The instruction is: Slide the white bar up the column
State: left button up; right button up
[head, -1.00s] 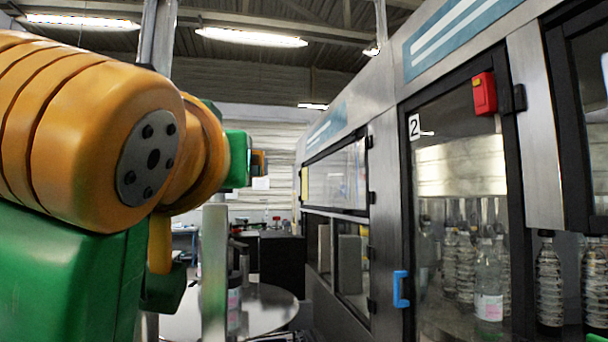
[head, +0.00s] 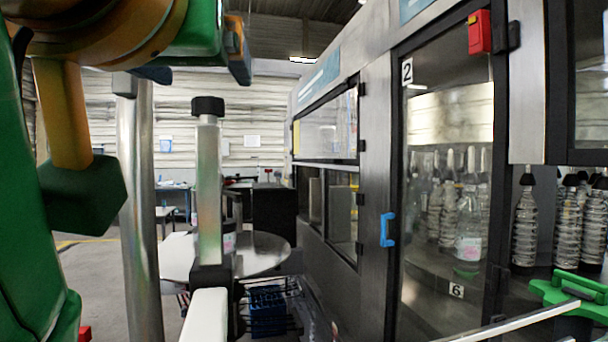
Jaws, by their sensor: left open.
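The white bar (head: 207,318) shows at the bottom of the head view, low on the column. Its lower end is cut off by the picture edge. The column (head: 209,190) is an upright, shiny metal post with a black cap (head: 208,106) on top. My left gripper (head: 197,68) is at the top left, at the end of my orange and green arm. It is open and holds nothing that I can see. It appears above the column's cap and well above the bar. My wrist partly hides it. My right gripper is not in view.
A thick metal pole (head: 139,210) stands left of the column. A round metal table (head: 262,253) is behind it. The machine with a glass door and blue handle (head: 387,229) fills the right side. A blue crate (head: 267,308) sits low behind the bar.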

aim_at(211, 288)
jog(key=k+l, duration=0.15)
jog(key=k, duration=0.6)
jog(key=k+l, duration=0.15)
jog(key=k, duration=0.6)
